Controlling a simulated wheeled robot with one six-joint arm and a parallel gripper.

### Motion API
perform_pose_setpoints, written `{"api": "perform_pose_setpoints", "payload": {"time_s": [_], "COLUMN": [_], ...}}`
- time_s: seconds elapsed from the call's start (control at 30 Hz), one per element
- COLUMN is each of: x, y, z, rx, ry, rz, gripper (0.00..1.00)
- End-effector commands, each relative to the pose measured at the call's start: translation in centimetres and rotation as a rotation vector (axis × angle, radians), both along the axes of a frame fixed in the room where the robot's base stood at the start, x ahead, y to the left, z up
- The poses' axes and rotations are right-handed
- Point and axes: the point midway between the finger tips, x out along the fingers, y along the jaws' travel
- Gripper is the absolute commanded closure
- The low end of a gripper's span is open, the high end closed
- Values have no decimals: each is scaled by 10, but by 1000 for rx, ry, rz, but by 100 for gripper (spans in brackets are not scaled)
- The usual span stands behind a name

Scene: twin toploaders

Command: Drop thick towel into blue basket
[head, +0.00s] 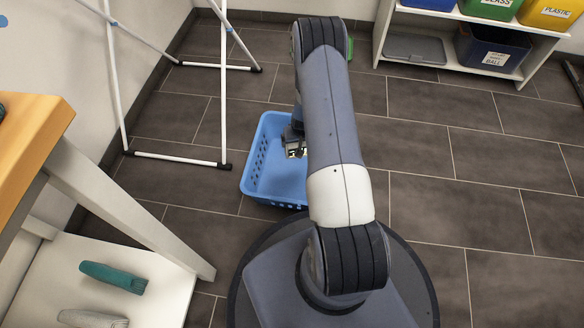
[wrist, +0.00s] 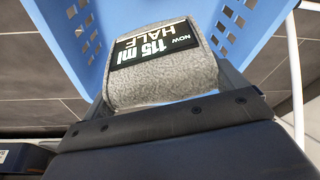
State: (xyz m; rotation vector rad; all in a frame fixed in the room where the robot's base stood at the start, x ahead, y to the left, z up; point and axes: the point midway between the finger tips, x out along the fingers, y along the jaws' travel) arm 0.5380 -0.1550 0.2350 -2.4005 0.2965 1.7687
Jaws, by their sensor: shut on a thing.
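A grey, fuzzy thick towel (wrist: 160,84) fills the space between the fingers of my gripper (wrist: 168,92) in the wrist view. It bears a black label reading "NOW HALF 115 ml". My gripper is shut on it. The blue basket (wrist: 118,22) lies just beyond the towel in that view. In the head view, the blue basket (head: 262,185) stands on the floor, partly hidden by my arm. My gripper (head: 295,150) appears over the basket's opening there; the towel is hard to make out. I cannot tell its height above the basket floor.
A white drying rack (head: 223,90) stands behind and left of the basket. Labelled bins (head: 492,50) sit on a back-right shelf. The right floor is clear.

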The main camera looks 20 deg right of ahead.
Motion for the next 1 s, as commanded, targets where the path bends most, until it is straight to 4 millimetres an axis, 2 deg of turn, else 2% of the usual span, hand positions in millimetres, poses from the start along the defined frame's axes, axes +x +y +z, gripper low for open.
{"api": "perform_pose_setpoints", "payload": {"time_s": [0.1,0.3,0.63,0.67,0.7,0.77,1.0], "x": [0,0,0,0,0,0,0], "y": [0,0,0,0,0,0,0], "z": [-19,-39,-41,-41,-41,-41,-40], "rx": [0,0,0,0,0,0,0], "ry": [0,1,0,0,0,0,1], "rz": [0,1,0,0,0,0,0], "gripper": [36,36,36,7,4,0,0]}}
